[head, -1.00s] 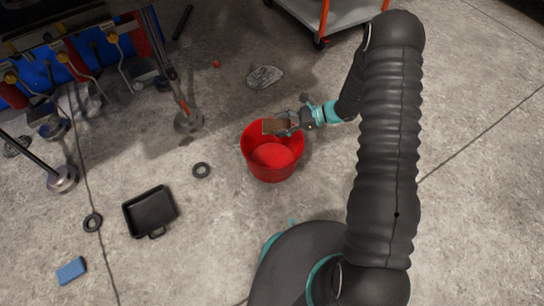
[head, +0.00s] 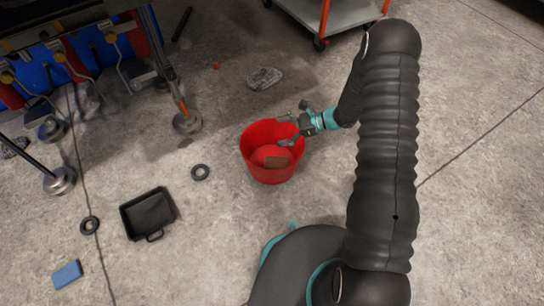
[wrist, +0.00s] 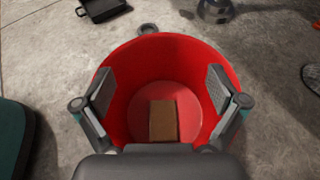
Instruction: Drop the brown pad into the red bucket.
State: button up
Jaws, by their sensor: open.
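The red bucket (head: 258,168) stands on the concrete floor in the middle of the head view. The brown pad (head: 277,162) is inside the bucket. In the wrist view the brown pad (wrist: 163,120) shows within the red bucket (wrist: 137,60), over its floor; I cannot tell whether it rests there or is still falling. My gripper (head: 290,130) is over the bucket's upper right rim, open and empty. In the wrist view its two fingers (wrist: 160,98) are spread wide on either side of the pad, apart from it.
A black tray (head: 149,213) and a blue block (head: 67,274) lie on the floor to the left. Dark rings (head: 200,172) lie nearby. A machine with metal feet (head: 187,122) stands upper left. A grey cart (head: 340,12) stands at the top.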

jog(key=shift+d, duration=0.1)
jog(key=v, duration=1.2)
jog(key=shift+f, duration=0.1)
